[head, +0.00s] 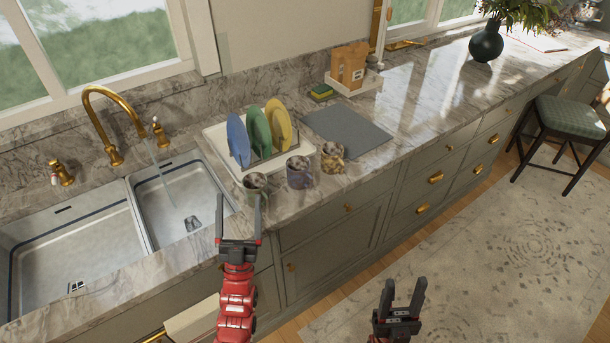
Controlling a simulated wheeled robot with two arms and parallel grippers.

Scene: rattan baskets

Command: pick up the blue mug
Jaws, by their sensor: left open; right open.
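The blue mug (298,174) stands on the marble counter, the middle one of a row of 3 mugs in front of the dish rack. A green mug (255,186) is to its left and a yellow-brown mug (332,158) to its right. My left gripper (238,218) is open and empty. Its fingers point up in the picture, below and left of the blue mug, with one finger near the green mug; I cannot tell if it touches. My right gripper (403,296) is open and empty, low in the picture in front of the cabinets, well away from the mugs.
A white dish rack (217,137) with blue, green and yellow plates stands behind the mugs. A double sink (95,262) with a gold faucet (97,98) is at left. A grey mat (346,131) lies right of the rack. The counter further right is mostly clear.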

